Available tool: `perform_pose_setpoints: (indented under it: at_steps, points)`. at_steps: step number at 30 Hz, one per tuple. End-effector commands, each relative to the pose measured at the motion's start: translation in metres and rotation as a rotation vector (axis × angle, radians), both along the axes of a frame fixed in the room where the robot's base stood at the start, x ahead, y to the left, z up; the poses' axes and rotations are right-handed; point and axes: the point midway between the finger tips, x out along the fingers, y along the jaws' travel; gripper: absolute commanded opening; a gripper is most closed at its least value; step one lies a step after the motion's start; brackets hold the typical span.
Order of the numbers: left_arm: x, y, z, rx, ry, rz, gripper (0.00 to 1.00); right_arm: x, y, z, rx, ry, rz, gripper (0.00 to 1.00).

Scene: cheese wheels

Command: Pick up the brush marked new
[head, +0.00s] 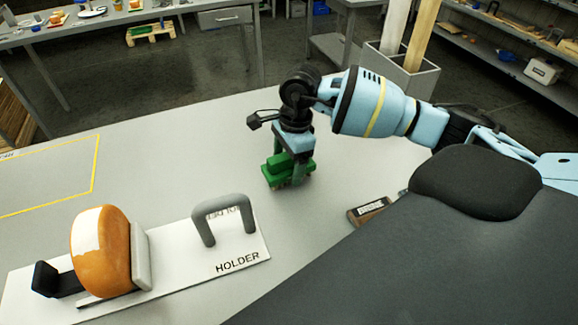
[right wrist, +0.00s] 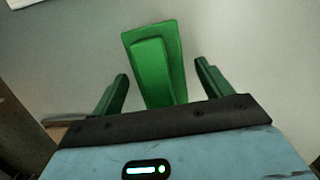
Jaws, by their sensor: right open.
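A green brush (head: 287,174) with a raised block handle and bristles below is at the middle of the grey table, under my right gripper (head: 289,160). In the right wrist view the green brush (right wrist: 158,65) lies ahead of and between the open green fingers of the right gripper (right wrist: 161,72), with gaps on both sides. No mark can be read on it. A brown block with a dark lettered label (head: 371,211), possibly another brush, lies to the right, partly hidden by my own body; its lettering is unclear. My left gripper is not in view.
A white board lettered HOLDER (head: 240,258) carries a grey handle (head: 222,205) and an orange cheese wheel (head: 112,255) held upright at front left. A yellow outline (head: 95,165) marks the table's left side. The table between the outline and the brush is clear.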

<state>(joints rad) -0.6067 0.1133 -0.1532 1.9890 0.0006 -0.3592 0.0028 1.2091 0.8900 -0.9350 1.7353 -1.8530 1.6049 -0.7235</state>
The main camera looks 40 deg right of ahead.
Motion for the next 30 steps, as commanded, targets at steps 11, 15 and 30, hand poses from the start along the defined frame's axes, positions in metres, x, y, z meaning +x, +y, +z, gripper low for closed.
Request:
perform_pose_setpoints:
  at_steps: [11, 15, 30]
  points:
    - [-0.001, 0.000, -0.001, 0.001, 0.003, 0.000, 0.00, 0.000, 0.000, 0.000, 0.000, 0.000, 0.000, 0.48]
    - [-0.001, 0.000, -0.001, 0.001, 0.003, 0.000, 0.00, 0.000, 0.000, 0.001, 0.000, 0.000, 0.000, 0.30]
    - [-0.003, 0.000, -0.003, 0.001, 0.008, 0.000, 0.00, 0.001, 0.000, 0.029, 0.001, -0.006, 0.001, 0.25]
